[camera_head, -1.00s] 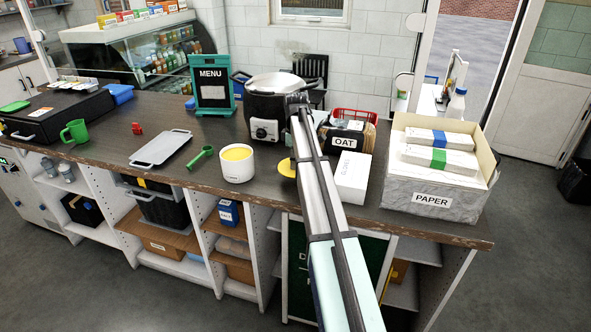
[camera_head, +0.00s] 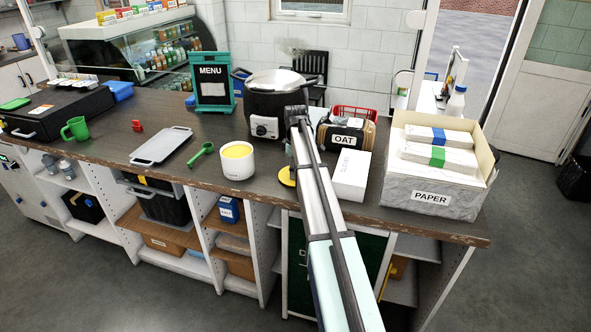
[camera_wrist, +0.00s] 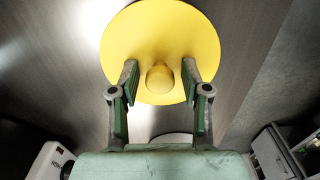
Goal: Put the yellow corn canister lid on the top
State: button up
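The yellow lid (camera_wrist: 160,40) lies on the counter, a round disc with a knob (camera_wrist: 160,78) in its middle. In the head view only the left part of the lid (camera_head: 286,177) shows, beside my arm. The white canister (camera_head: 238,171) with yellow corn in it (camera_head: 237,151) stands upright and uncovered to the left of the lid. My gripper (camera_wrist: 160,80) is open over the lid, with one finger on each side of the knob and gaps between. In the head view my arm hides the fingers.
A white box (camera_head: 351,176) stands right of my arm, near the OAT package (camera_head: 345,135). A black cooker (camera_head: 268,115) stands behind. A green scoop (camera_head: 201,154) and grey tray (camera_head: 161,146) lie left of the canister. The PAPER box (camera_head: 432,188) is at the right.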

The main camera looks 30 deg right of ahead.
notch_tip(320, 180, up, 12)
jog(key=b, duration=0.2)
jog(key=shift+r, duration=0.2)
dwell(0.5)
